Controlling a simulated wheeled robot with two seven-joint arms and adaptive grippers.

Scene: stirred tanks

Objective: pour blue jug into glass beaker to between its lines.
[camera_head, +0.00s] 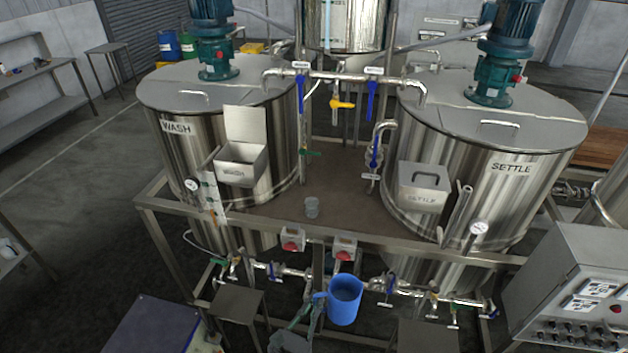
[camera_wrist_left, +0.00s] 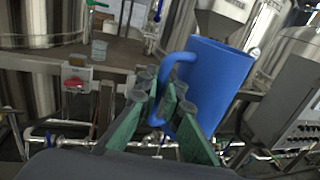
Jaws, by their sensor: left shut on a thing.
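The blue jug (camera_head: 345,300) is held in front of the tank frame, low in the middle of the head view, and looks about upright there. It also shows large in the left wrist view (camera_wrist_left: 217,85), with its handle toward my gripper. My left gripper (camera_head: 318,303) is shut on the jug's handle; its green fingers (camera_wrist_left: 168,108) close around it. The glass beaker (camera_head: 312,207) stands on the brown deck between the two tanks, behind and above the jug, apart from it. It is also in the left wrist view (camera_wrist_left: 99,50). Its lines are too small to read. My right gripper is not seen.
The WASH tank (camera_head: 175,150) stands left and the SETTLE tank (camera_head: 540,140) right. A steel rail with two red-buttoned boxes (camera_head: 292,240) runs between jug and beaker. Valves and pipes (camera_head: 410,290) lie below the rail. A control panel (camera_head: 590,300) stands at right.

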